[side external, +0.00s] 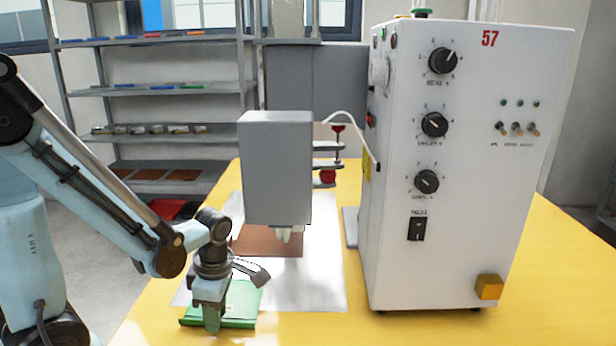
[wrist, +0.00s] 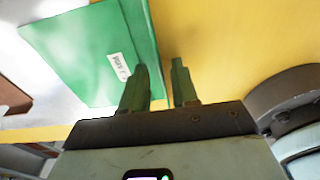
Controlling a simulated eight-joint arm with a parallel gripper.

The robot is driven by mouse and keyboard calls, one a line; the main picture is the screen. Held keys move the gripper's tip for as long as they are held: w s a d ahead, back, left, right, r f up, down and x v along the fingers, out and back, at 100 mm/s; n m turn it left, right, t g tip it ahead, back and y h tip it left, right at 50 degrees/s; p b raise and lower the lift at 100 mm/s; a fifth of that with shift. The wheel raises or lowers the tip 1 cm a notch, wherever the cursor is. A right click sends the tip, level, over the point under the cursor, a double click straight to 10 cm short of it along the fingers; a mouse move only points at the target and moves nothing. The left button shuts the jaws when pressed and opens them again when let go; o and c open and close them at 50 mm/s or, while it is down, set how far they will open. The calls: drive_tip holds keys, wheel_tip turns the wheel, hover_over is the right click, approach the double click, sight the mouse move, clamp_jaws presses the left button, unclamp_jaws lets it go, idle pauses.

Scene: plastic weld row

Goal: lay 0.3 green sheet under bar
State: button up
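A green sheet, or a thin stack of them (side external: 240,302), lies on the front left of the table, partly over a pale metal plate (side external: 325,290). In the wrist view the green sheet (wrist: 85,50) fills the upper left and carries a small white label, too small to read. My gripper (side external: 211,325) is down at the sheet's front left edge. In the wrist view my gripper's fingers (wrist: 160,72) stand apart, with yellow table showing between them and the left finger overlapping the sheet. The grey press head (side external: 275,165) stands behind; a bar under it is not clearly seen.
A brown sheet (side external: 265,242) lies on the plate under the press head. The white control cabinet (side external: 465,170) marked 57 stands on the right of the yellow table (side external: 545,290). Shelves (side external: 165,90) with coloured flat pieces are at the back left. The table's front right is clear.

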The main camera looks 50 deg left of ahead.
wheel_tip(320, 180, up, 11)
drive_tip(key=d, duration=0.1)
drive_tip(key=shift+w+r, duration=0.2)
drive_tip(key=shift+w, duration=0.25)
idle(0.5)
